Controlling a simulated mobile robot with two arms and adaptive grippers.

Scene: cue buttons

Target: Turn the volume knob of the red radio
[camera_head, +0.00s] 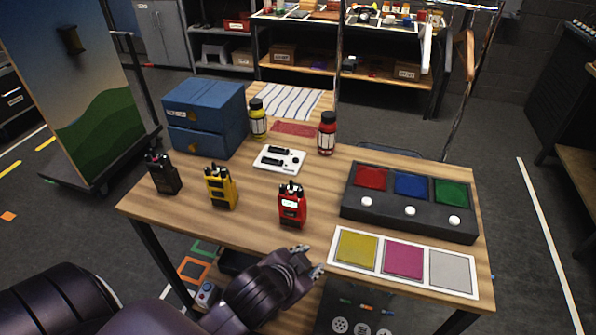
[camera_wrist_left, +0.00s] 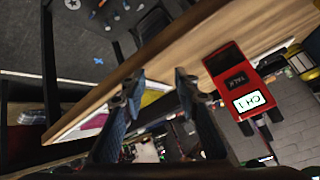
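The red radio (camera_head: 292,204) stands upright near the front edge of the wooden table (camera_head: 250,232), with its knobs on top and a white label on its front. My right gripper does not show.
A yellow radio (camera_head: 220,187) and a black radio (camera_head: 162,173) stand left of the red one. A button box (camera_head: 408,208) and a panel of coloured squares (camera_head: 403,262) lie to the right. A white device (camera_head: 279,159), two bottles (camera_head: 327,133) (camera_head: 257,118) and blue drawers (camera_head: 204,116) are behind.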

